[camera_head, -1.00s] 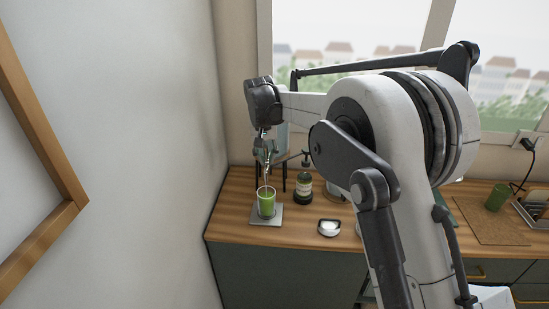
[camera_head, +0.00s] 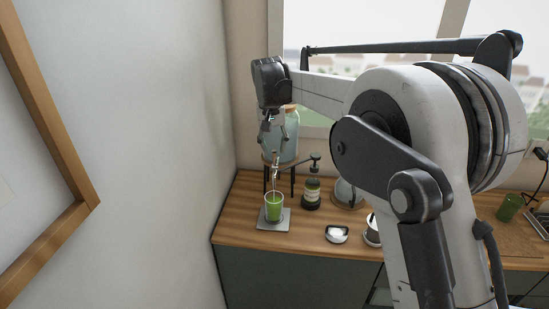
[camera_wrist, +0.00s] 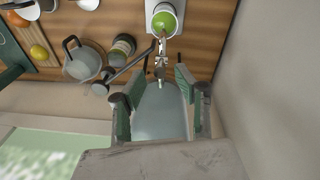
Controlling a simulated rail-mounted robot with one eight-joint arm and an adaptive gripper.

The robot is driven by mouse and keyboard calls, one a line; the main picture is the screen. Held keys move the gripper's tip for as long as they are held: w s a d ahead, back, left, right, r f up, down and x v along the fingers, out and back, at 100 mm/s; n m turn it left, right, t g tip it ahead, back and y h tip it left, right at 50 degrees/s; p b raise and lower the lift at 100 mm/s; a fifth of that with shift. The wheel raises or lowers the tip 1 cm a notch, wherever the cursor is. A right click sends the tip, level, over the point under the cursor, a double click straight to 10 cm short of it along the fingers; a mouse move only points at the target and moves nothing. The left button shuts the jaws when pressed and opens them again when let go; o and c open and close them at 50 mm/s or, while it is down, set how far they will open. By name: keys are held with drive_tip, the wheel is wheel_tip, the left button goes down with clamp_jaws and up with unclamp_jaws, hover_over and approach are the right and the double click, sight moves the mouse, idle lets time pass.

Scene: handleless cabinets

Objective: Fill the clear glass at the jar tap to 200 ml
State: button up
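The metal jar tap (camera_head: 275,172) points down over the glass. The clear jar (camera_head: 290,142) with a cork lid stands on a dark stand behind it, partly hidden by my gripper. My gripper (camera_head: 278,138) is above the tap in front of the jar. In the wrist view my gripper (camera_wrist: 158,82) has its fingers apart, with the tap (camera_wrist: 161,57) between and beyond them. No marked level is readable.
A dark pump bottle (camera_head: 312,192), a small white-filled dish (camera_head: 336,234) and a pot (camera_wrist: 82,60) stand right of the glass. A green cup (camera_head: 509,207) stands far right. The wall (camera_head: 170,150) is close on the left.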

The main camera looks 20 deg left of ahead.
sight(274, 160)
drive_tip(key=shift+s+r, duration=0.2)
drive_tip(key=shift+r, duration=1.1)
drive_tip(key=shift+s+r, duration=0.15)
drive_tip(key=shift+r, duration=1.15)
drive_tip(key=shift+r, duration=0.1)
drive_tip(key=m+p, duration=0.1)
drive_tip(key=r+p, duration=0.1)
drive_tip(key=shift+w+d+r+m+g+p, duration=0.15)
drive_tip(key=shift+w+r+m+g+p, duration=0.15)
drive_tip(key=shift+w+m+p, duration=0.1)
drive_tip(key=f+p, duration=0.1)
drive_tip(key=f, duration=0.3)
drive_tip(key=f+m+p, duration=0.1)
drive_tip(key=f, duration=0.3)
drive_tip(key=f+m+y+p, duration=0.1)
drive_tip(key=f, duration=0.4)
drive_tip(key=shift+w+a+f+g+p, duration=0.1)
drive_tip(key=shift+a+g+p, duration=0.15)
drive_tip(key=shift+g+p, duration=0.15)
drive_tip(key=shift+c, duration=0.5)
